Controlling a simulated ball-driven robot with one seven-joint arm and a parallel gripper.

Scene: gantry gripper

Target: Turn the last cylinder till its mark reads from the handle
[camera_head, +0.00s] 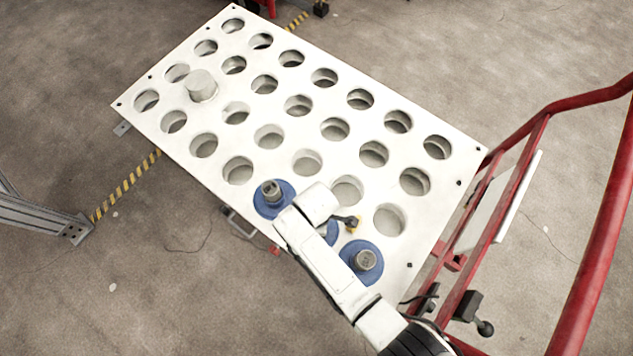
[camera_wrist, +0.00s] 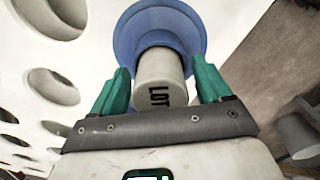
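A grey cylinder with a dark mark (camera_wrist: 158,82) stands in a blue flanged collar (camera_wrist: 150,30) in the wrist view. The mark's characters read sideways there. My gripper (camera_wrist: 160,88) has one teal finger on each side of this cylinder, with a narrow gap showing at the right finger. In the head view my gripper (camera_head: 330,212) covers most of the middle blue collar (camera_head: 331,233). Two other cylinders in blue collars stand beside it, one to the upper left (camera_head: 271,188) and one to the lower right (camera_head: 365,260). Their marks are too small to read.
The white board (camera_head: 300,80) has rows of open round holes. A plain grey cylinder (camera_head: 201,84) stands at its far left. A metal handle (camera_head: 238,224) is at the board's near edge. A red tubular frame (camera_head: 520,150) borders the right side.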

